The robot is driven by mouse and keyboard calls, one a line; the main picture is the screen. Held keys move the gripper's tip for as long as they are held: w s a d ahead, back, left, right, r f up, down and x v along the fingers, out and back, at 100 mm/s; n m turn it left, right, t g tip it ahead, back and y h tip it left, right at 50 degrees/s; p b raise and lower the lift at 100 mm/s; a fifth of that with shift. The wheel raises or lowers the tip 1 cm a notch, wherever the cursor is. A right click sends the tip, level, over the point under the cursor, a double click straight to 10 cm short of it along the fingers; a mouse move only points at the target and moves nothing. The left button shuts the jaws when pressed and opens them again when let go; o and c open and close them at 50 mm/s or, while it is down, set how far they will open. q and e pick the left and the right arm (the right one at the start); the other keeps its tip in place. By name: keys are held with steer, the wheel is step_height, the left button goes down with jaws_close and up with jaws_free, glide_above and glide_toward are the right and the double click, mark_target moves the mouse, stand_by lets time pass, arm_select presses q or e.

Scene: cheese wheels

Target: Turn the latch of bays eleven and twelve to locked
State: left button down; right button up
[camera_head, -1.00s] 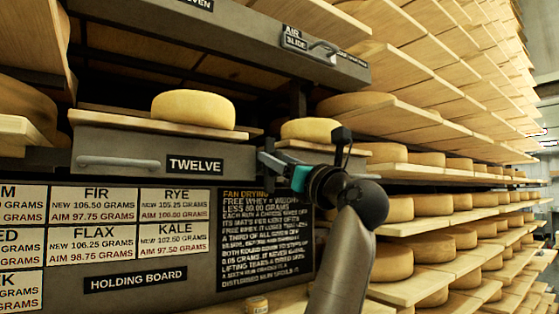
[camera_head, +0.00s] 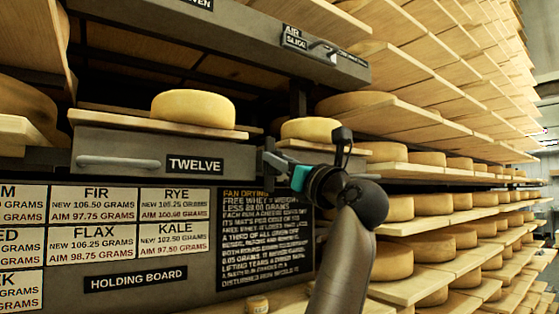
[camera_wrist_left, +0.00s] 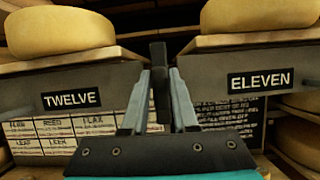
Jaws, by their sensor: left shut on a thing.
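The latch (camera_wrist_left: 158,52) is a dark upright bar between the two bays in the left wrist view. My left gripper (camera_wrist_left: 161,88) is shut on it, one grey finger on each side. In the head view my left gripper (camera_head: 270,155) reaches the right end of the bay twelve front, and its fingers hide most of the latch there. Bay twelve (camera_head: 120,148) has a grey front with a TWELVE label, left of the latch. Bay eleven (camera_wrist_left: 225,62) is to the right in the wrist view, with an ELEVEN label. My right gripper is in neither view.
A cheese wheel (camera_head: 193,108) sits on bay twelve, and another (camera_wrist_left: 250,15) on bay eleven. A holding board (camera_head: 60,280) with weight cards is below. Plank shelves of cheeses line the right.

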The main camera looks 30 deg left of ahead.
arm_select(q)
steer(key=shift+m, duration=0.3)
steer(key=m+t+h+p, duration=0.1)
steer(key=m+t+p, duration=0.1)
steer(key=m, duration=0.1)
steer(key=shift+w+m, duration=0.1)
steer(key=shift+m, duration=0.3)
steer(key=m+t+h+p, duration=0.1)
steer(key=m+h+p, duration=0.1)
steer(key=m+p, duration=0.2)
steer(key=m+h+p, duration=0.1)
steer(key=m+p, duration=0.4)
steer(key=p, duration=0.2)
steer(key=m+t+h+p, duration=0.1)
steer(key=m+h+p, duration=0.1)
steer(key=m+p, duration=0.3)
steer(key=shift+w+d+t+h+p, duration=0.1)
steer(key=shift+t+h+p, duration=0.2)
steer(key=shift+p, duration=0.05)
steer(key=shift+f+m+h+p, duration=0.1)
steer(key=shift+m+h+p, duration=0.4)
steer(key=shift+m, duration=0.3)
steer(key=shift+f+m+p, duration=0.2)
steer(key=shift+m+p, duration=0.1)
steer(key=shift+m, duration=0.8)
steer(key=shift+g, duration=0.4)
steer(key=c, duration=0.8)
jaws_free()
steer(key=shift+o, duration=0.2)
steer(key=shift+d, duration=0.1)
